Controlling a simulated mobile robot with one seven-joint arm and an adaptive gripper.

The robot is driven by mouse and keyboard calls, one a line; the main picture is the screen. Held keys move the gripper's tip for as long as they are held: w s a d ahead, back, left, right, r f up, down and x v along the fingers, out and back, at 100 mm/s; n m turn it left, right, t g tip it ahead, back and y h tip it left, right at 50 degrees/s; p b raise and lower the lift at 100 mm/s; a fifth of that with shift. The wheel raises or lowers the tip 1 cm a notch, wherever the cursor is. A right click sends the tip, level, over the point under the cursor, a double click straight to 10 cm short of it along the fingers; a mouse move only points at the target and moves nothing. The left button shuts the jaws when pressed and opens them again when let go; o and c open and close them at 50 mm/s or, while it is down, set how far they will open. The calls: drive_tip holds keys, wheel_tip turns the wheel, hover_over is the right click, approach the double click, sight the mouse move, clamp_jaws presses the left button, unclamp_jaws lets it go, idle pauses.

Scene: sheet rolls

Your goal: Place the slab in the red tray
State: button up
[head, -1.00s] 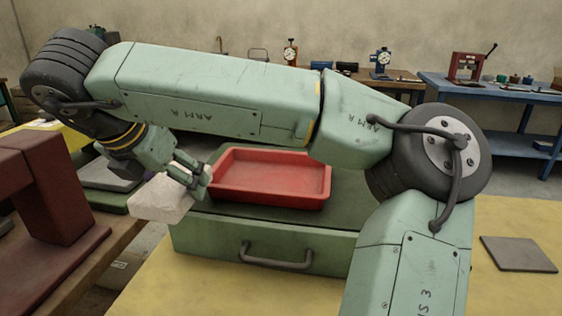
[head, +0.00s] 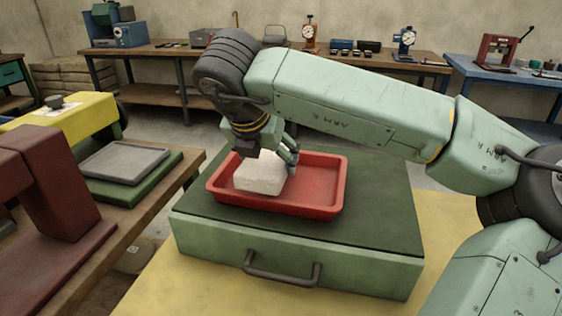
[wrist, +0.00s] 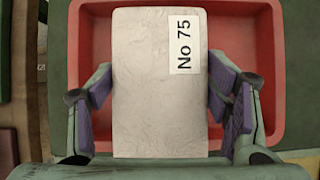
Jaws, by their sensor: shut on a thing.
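The slab (head: 260,173) is a pale, whitish block with a "No 75" label, which reads clearly in the wrist view (wrist: 155,90). My gripper (head: 272,158) is shut on it and holds it over the left part of the red tray (head: 305,208). In the wrist view my gripper's purple-padded fingers (wrist: 162,105) are on both sides of the slab, and the tray's red rim (wrist: 268,70) shows around it. I cannot tell whether the slab touches the tray floor. The tray's right part is empty.
The tray sits on a green drawer cabinet (head: 300,258) with a dark top and a front handle. At left a wooden bench holds a grey plate (head: 124,162) on a green base and a dark red machine (head: 50,195). Benches with gauges stand behind.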

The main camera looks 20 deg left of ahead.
drive_tip(key=shift+w+d+f+p, duration=0.1)
drive_tip(key=shift+w+d+p, duration=0.2)
drive_tip(key=shift+w+d, duration=0.7)
drive_tip(key=shift+s+d+f+p, duration=0.15)
drive_tip(key=shift+f+p, duration=0.45)
drive_tip(key=shift+f, duration=1.15)
drive_tip(key=o, duration=1.7)
drive_tip(key=b+v, duration=0.2)
drive_tip(key=v, duration=1)
